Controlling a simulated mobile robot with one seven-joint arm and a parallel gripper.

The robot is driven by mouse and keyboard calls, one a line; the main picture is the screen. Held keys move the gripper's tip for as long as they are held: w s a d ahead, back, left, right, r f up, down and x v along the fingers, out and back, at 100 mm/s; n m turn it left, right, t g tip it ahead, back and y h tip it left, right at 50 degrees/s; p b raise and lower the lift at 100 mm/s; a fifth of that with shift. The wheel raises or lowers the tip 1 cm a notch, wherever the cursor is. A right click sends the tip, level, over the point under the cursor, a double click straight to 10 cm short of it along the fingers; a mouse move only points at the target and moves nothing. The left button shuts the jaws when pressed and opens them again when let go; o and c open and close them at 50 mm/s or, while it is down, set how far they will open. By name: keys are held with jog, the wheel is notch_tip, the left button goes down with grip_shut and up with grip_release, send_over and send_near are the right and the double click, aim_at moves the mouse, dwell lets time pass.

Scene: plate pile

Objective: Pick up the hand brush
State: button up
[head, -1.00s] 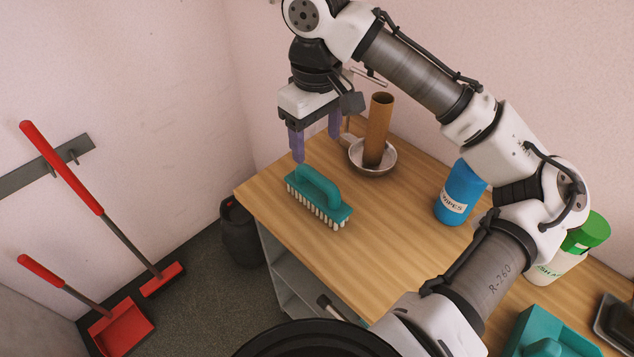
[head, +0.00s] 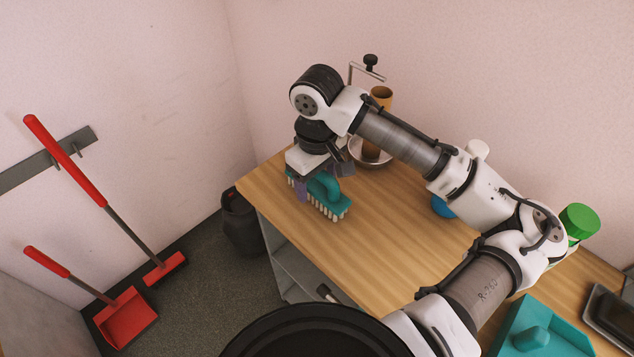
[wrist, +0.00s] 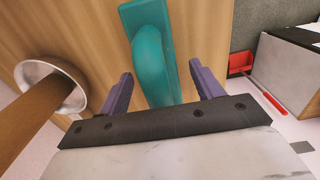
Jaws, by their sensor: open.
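The hand brush (head: 330,197) is teal with pale bristles and an arched handle. It stands bristles down at the far left part of the wooden table (head: 345,250). My gripper (head: 318,182) is lowered over it, with its purple fingers at the brush's handle. In the wrist view, the fingers of my gripper (wrist: 163,88) are apart, one on each side of the brush's handle (wrist: 150,65), with visible gaps. The far end of the brush is partly hidden by my gripper in the head view.
A metal bowl (head: 357,153) with a brown tube (head: 381,97) in it stands just behind my gripper. A blue container (head: 441,207), mostly hidden by my arm, a green-lidded container (head: 579,221) and a teal dustpan-like piece (head: 540,325) are to the right. The table's left edge is close.

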jog(key=c, duration=1.2)
jog(key=shift+o, duration=0.2)
jog(key=shift+r, duration=0.15)
notch_tip(320, 180, up, 20)
jog(key=b, duration=0.1)
jog(key=o, duration=0.6)
jog(key=shift+c, duration=0.2)
jog(key=c, duration=0.4)
jog(key=shift+f, duration=0.2)
